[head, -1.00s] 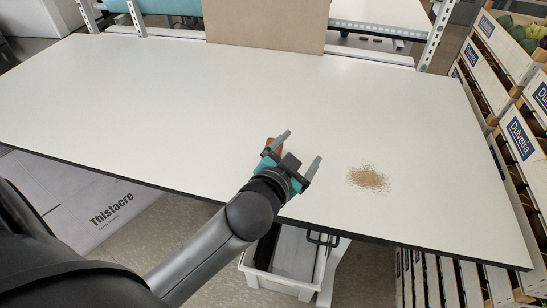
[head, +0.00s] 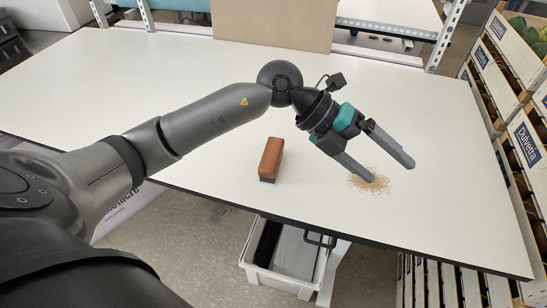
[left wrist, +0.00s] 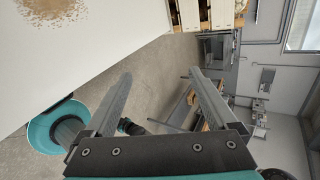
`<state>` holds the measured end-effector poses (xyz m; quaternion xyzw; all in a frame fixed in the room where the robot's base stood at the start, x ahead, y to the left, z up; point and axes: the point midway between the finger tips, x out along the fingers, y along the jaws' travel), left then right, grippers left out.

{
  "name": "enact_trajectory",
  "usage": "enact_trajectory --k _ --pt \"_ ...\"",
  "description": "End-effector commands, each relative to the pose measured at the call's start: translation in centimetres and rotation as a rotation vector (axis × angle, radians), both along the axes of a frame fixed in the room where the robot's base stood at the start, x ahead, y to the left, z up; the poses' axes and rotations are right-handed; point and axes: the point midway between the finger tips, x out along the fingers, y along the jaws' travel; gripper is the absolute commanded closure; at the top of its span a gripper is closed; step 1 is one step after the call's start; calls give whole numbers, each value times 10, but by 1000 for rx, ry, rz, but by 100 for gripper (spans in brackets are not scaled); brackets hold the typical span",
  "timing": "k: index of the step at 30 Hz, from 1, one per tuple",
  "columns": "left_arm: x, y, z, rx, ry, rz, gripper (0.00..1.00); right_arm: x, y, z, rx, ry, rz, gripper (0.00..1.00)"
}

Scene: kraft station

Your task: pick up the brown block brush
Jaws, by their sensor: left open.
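The brown block brush (head: 271,158) lies on the white table (head: 180,85) near its front edge, brown block up with a dark underside. My left gripper (head: 391,172) is open and empty, to the right of the brush and apart from it. Its fingers point down to the right, above the pile of tan crumbs (head: 368,181). In the left wrist view the two fingers (left wrist: 158,95) are spread with nothing between them, and the crumbs (left wrist: 45,9) show at the top left. The brush is not in that view. My right gripper is not in view.
A white bin (head: 254,272) stands below the table's front edge. Crates with a Dulvetra label (head: 524,141) stand along the right side. A brown board (head: 275,25) stands at the back.

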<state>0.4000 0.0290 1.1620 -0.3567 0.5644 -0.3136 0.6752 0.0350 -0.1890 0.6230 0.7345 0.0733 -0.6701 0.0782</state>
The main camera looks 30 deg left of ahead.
Motion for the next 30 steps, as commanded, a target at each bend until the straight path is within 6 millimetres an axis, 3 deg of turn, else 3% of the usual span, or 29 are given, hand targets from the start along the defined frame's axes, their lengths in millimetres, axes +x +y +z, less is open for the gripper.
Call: enact_trajectory --k 3,6,9,13,17,20,30 --pt "13 57 -24 306 26 26 9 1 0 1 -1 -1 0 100" --pt "22 112 -34 546 66 87 9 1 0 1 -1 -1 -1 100" --pt "26 163 -33 741 108 166 9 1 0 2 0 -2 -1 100" --pt "27 209 -25 905 154 254 9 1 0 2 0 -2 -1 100" --pt "26 228 -22 973 180 296 9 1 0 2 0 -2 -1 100" --pt "27 232 -32 983 187 301 9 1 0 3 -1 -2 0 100" --pt "36 234 -100 980 186 297 9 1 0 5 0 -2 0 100"
